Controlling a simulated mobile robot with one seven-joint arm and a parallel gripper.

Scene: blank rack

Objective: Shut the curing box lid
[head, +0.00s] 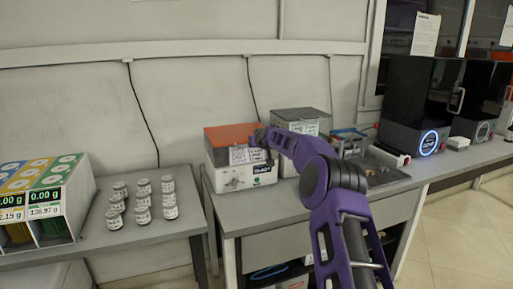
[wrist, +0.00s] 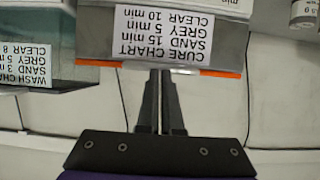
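The curing box has a white base (head: 243,178) and an orange lid section (head: 228,135), and stands on the bench left of centre. A cure chart label (wrist: 162,35) is on its front; I cannot tell whether the lid is fully down. In the wrist view, which looks upside down, an orange edge (wrist: 222,73) runs beside the label. My gripper (wrist: 161,78) points at that edge, its two fingers together with nothing seen between them. I cannot tell whether the tips touch it. In the head view, my arm hides part of the box's right side.
A wash box (head: 302,122) with a chart stands right of the curing box. Further right are a blue-framed tray (head: 348,136) and black machines (head: 420,95). On the left table (head: 95,240) are several small jars (head: 142,200) and a coloured dispenser rack (head: 45,200).

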